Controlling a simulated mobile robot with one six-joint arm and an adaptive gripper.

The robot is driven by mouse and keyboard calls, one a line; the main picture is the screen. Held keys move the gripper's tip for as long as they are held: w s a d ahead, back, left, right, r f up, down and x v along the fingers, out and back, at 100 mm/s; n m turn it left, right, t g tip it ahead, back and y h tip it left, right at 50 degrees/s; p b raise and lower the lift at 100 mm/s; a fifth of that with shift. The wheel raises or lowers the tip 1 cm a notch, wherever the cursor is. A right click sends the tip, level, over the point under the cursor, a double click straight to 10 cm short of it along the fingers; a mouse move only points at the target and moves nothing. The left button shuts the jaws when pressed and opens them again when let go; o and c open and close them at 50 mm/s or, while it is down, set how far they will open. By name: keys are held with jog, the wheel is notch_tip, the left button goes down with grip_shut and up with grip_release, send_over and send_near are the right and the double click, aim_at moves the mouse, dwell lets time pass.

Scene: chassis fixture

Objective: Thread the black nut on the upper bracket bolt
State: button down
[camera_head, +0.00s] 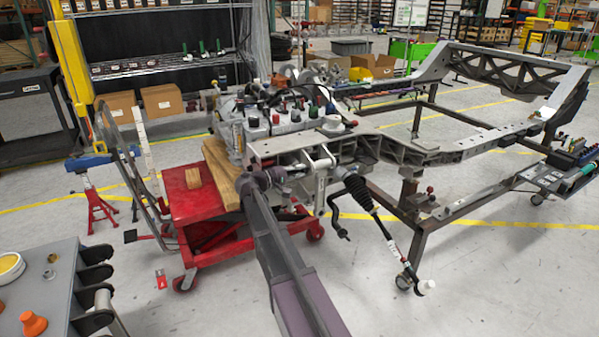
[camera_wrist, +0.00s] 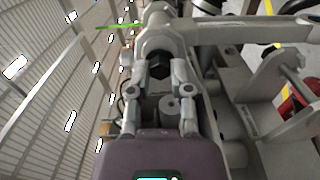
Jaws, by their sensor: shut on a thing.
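In the wrist view my gripper (camera_wrist: 159,72) is shut on the black nut (camera_wrist: 160,68), which sits between the fingertips. The nut lies right in front of a rounded grey bracket part (camera_wrist: 158,42); I cannot tell whether they touch. The bolt itself cannot be made out. In the head view my gripper (camera_head: 262,179) is at the near left end of the grey chassis frame (camera_head: 425,150), beside the suspension parts. The nut is hidden there behind my arm.
A red cart (camera_head: 195,200) with wooden blocks stands at the left of the chassis end. A black-booted steering shaft (camera_head: 358,190) hangs to the right of my arm. A grey table (camera_head: 50,290) with an orange part is at the lower left. Floor at the lower right is clear.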

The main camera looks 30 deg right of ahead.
jog(key=shift+m, duration=0.3)
jog(key=m, duration=0.5)
jog(key=shift+d+m, duration=0.1)
jog(key=shift+m, duration=0.3)
jog(key=shift+m, duration=0.4)
jog(key=m, duration=0.4)
jog(key=shift+m, duration=1.3)
jog(key=m, duration=0.4)
jog(key=shift+d+m, duration=0.1)
jog(key=shift+m, duration=1.3)
